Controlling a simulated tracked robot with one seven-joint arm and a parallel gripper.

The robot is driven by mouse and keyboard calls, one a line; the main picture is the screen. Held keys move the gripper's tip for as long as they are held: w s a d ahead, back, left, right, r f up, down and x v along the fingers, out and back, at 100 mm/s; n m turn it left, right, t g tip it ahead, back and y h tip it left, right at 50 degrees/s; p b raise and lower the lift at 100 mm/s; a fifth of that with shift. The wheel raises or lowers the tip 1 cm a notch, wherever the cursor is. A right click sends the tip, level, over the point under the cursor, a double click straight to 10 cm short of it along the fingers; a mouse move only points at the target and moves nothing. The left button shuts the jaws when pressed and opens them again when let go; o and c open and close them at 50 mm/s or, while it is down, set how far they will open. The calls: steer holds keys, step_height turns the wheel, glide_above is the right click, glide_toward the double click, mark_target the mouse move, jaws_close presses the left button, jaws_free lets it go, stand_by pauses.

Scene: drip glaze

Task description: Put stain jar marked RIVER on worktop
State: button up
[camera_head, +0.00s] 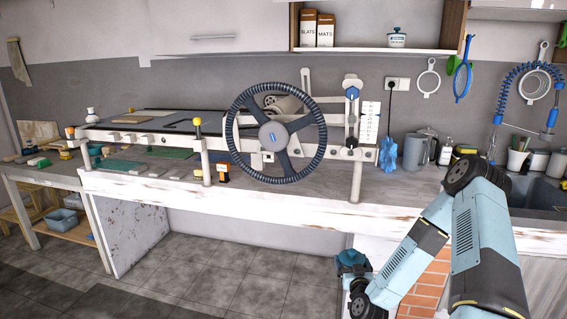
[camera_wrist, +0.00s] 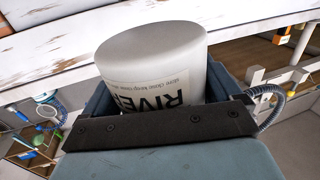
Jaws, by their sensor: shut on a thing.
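The stain jar (camera_wrist: 150,58), a pale grey cylinder, fills the middle of the wrist view. My gripper (camera_wrist: 163,88) is shut on the jar, one finger on each side. In the head view my gripper (camera_head: 354,262) is low, in front of and below the worktop's front edge; the jar cannot be made out there. The worktop (camera_head: 390,188) is a long grey surface with a worn white front edge, which also shows in the wrist view (camera_wrist: 45,50).
A press with a large dark handwheel (camera_head: 274,137) takes up much of the worktop. A blue crumpled cloth (camera_head: 388,154) and a grey jug (camera_head: 415,152) stand right of it. A strip in front of them is clear. A sink (camera_head: 540,190) is at the right.

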steer(key=shift+s+f, duration=1.15)
steer(key=shift+s, duration=0.05)
